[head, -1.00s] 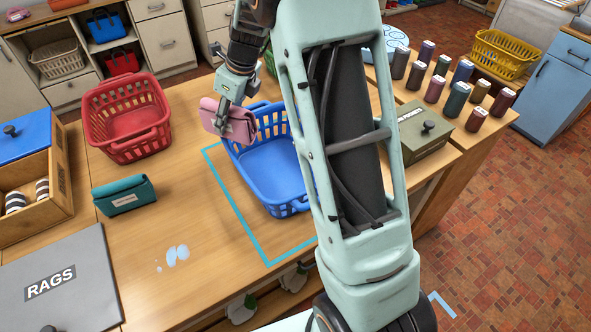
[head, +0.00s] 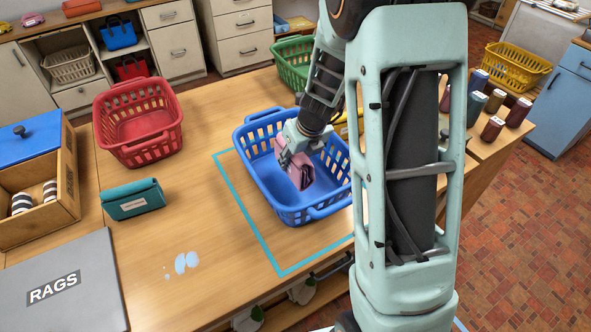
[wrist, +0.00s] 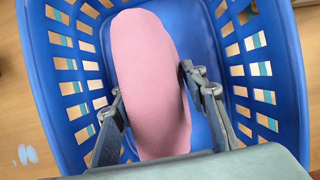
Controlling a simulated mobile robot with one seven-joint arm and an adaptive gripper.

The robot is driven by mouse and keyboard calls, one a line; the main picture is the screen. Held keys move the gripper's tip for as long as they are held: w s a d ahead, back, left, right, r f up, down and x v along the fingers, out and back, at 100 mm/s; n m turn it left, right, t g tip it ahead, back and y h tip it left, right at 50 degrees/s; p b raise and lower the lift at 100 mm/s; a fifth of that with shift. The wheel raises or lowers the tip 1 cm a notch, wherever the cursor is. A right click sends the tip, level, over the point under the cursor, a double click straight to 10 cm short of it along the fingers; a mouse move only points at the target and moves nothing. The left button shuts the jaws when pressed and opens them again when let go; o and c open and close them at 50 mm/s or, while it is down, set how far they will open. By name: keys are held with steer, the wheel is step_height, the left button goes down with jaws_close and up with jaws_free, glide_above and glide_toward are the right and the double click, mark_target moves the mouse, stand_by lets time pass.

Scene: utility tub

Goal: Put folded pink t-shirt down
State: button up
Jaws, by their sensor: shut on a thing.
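The folded pink t-shirt (head: 300,175) is held in my gripper (head: 290,160) in the head view, over the inside of the blue basket (head: 240,185). In the wrist view, the pink t-shirt (wrist: 150,80) lies between the two fingers of my gripper (wrist: 155,100), with the walls of the blue basket (wrist: 285,75) around it. The gripper is shut on the shirt. I cannot tell whether the shirt touches the basket floor. The basket stands upright on the wooden table, within a light blue outline (head: 245,225).
A green basket (head: 290,72) stands behind. A grey RAGS lid (head: 90,290) and a wooden box (head: 40,215) are at far left. Pale blue spots (head: 186,262) mark the table.

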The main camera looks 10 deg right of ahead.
mark_target(304, 155)
steer(key=shift+f+b, duration=0.4)
steer(key=shift+f, duration=1.25)
steer(key=shift+f, duration=0.15)
steer(key=o, duration=1.3)
steer(key=shift+r, duration=0.2)
steer(key=p+v, duration=0.3)
steer(key=v, duration=0.9)
